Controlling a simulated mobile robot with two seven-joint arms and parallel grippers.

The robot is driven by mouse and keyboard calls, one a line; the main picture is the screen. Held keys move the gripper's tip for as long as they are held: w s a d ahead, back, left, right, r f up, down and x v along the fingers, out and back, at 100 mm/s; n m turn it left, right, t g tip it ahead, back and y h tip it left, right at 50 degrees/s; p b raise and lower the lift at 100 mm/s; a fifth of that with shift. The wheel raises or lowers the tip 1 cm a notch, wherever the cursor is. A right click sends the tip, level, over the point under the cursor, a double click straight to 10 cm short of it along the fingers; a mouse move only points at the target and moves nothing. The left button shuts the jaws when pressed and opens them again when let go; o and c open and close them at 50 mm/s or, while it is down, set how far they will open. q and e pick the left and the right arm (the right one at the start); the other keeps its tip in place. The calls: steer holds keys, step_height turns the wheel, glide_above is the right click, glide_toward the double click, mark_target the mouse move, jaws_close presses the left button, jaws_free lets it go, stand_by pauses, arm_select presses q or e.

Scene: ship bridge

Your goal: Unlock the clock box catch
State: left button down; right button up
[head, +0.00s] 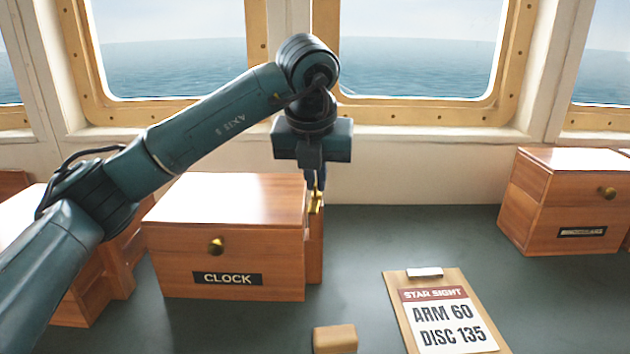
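A small brass piece (316,203), which looks like the catch, shows at the box's right side. My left gripper (317,190) points straight down at that right side, with its fingertips at the brass piece. The fingers are seen nearly edge-on, so I cannot tell whether they are open, shut or touching the brass. My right gripper is not in view.
Another wooden box (560,205) stands at the right, and more wooden boxes stand at the left behind my arm. A clipboard (440,312) reading ARM 60, DISC 135 and a small tan block (335,339) lie in front. The dark counter (420,230) is clear at centre right.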

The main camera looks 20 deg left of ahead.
arm_select(q)
steer(key=shift+n+y, duration=0.3)
steer(key=shift+n, duration=0.3)
steer(key=c, duration=1.6)
jaws_free()
steer(key=shift+r, duration=0.1)
steer(key=v, duration=1.3)
